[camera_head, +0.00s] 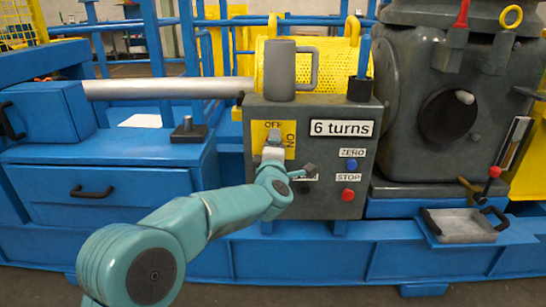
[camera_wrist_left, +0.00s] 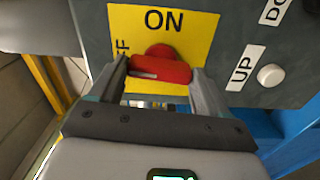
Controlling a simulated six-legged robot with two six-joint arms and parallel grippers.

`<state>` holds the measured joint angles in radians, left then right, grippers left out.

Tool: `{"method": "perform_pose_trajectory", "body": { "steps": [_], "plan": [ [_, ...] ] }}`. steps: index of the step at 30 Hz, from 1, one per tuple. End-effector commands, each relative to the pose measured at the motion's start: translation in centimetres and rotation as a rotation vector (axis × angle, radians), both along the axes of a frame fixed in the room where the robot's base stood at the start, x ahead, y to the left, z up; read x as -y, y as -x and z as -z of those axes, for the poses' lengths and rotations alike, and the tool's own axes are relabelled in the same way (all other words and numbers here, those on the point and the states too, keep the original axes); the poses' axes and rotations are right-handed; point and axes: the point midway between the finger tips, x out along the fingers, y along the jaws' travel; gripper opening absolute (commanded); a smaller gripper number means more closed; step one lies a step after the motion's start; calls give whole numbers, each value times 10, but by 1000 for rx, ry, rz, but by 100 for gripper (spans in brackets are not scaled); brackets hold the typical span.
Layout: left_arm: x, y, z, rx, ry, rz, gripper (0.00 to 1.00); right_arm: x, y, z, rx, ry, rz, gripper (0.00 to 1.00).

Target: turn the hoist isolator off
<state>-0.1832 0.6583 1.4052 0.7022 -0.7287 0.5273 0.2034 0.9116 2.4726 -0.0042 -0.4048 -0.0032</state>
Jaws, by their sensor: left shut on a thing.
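The hoist isolator is a red rotary handle (camera_wrist_left: 165,68) on a yellow plate (camera_wrist_left: 200,35), with ON at the top and OFF at the left in the wrist view. The handle lies roughly crosswise there, its white mark towards the end on the OFF side. My left gripper (camera_wrist_left: 160,85) is shut on it, one finger at each end, and the left finger partly covers OFF. In the head view the plate (camera_head: 263,128) is on the grey control box (camera_head: 330,205), OFF at top and ON at right. My left gripper (camera_head: 273,150) hides the handle there. My right gripper is not in view.
A grey mug (camera_head: 281,70) and a dark cup (camera_head: 360,88) stand on the box. A blue ZERO button (camera_head: 351,164) and red STOP button (camera_head: 347,194) are right of my gripper. A white UP button (camera_wrist_left: 271,76) is close by. A tray (camera_head: 462,226) sits at right.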

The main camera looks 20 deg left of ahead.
Motion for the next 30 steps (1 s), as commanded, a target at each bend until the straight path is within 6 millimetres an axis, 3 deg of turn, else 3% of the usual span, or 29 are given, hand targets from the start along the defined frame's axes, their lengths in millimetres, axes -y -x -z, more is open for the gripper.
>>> {"method": "perform_pose_trajectory", "body": {
  "steps": [7,24,25,26,27,30],
  "plan": [
    [0,0,1,24,84,0,46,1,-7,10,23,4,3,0],
    [0,0,0,31,113,0,46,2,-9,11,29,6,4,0],
    [0,0,0,31,113,0,83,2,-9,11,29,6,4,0],
    [0,0,0,31,113,0,93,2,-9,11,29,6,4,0],
    [0,0,0,31,112,0,100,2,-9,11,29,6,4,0],
    [0,0,0,31,111,0,100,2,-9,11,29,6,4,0]
  ]
}}
